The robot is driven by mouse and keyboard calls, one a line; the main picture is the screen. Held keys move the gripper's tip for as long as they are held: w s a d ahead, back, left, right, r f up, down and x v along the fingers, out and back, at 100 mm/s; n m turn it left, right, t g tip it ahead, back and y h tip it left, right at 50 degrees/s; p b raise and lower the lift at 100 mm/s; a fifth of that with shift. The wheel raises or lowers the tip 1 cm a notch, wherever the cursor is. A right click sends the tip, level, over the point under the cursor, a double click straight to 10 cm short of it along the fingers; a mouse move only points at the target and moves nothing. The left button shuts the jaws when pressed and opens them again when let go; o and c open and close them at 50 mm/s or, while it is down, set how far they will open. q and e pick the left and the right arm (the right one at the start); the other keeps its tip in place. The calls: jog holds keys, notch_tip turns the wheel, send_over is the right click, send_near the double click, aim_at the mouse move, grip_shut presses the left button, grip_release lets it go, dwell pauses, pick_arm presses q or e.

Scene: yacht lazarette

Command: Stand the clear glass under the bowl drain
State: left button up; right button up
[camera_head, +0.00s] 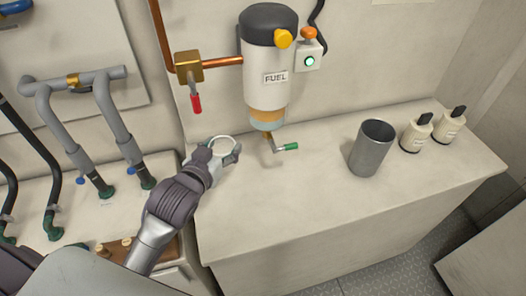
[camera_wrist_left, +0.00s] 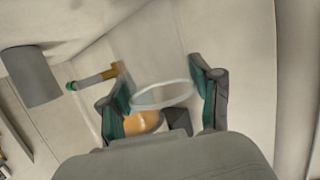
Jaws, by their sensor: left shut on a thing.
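The clear glass (camera_head: 226,143) is in my left gripper (camera_head: 228,155), to the left of the drain and just above the bench. In the left wrist view its pale rim (camera_wrist_left: 163,96) shows between the two fingers (camera_wrist_left: 165,100). An amber patch (camera_wrist_left: 142,122) shows there; I cannot tell whether it is in the glass or behind it. The fuel filter's amber bowl (camera_head: 267,117) hangs on the wall. Its drain has a green-tipped handle (camera_head: 285,148), also seen in the left wrist view (camera_wrist_left: 90,82). The glass is beside the drain, not under it. My right gripper is not in view.
A grey metal cup (camera_head: 371,149) stands right of the drain on the pale bench (camera_head: 300,210). A red-handled valve (camera_head: 195,98) hangs above my gripper. Grey hoses (camera_head: 108,115) are at left. The bench front is clear.

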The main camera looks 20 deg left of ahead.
pick_arm(q)
jog(key=w+d+f, duration=0.1)
jog(key=w+d, duration=0.1)
jog(key=w+d+f, duration=0.1)
jog(key=w+f, duration=0.1)
jog(key=w+d+f, duration=0.1)
jog(key=w+d, duration=0.1)
jog(key=w, duration=0.1)
jog(key=shift+w+d+f, duration=0.1)
jog(key=shift+d+f, duration=0.1)
jog(key=shift+d, duration=0.1)
jog(key=shift+w+d+f, duration=0.3)
jog(key=shift+w+d, duration=0.05)
jog(key=shift+w, duration=0.1)
jog(key=shift+w+d+f+p, duration=0.3)
jog(key=shift+w+d+f, duration=0.45)
jog(key=shift+w+f, duration=0.3)
jog(key=shift+w+d+f, duration=0.1)
jog(key=shift+w, duration=0.05)
jog(key=shift+f, duration=0.15)
jog(key=o, duration=1.2)
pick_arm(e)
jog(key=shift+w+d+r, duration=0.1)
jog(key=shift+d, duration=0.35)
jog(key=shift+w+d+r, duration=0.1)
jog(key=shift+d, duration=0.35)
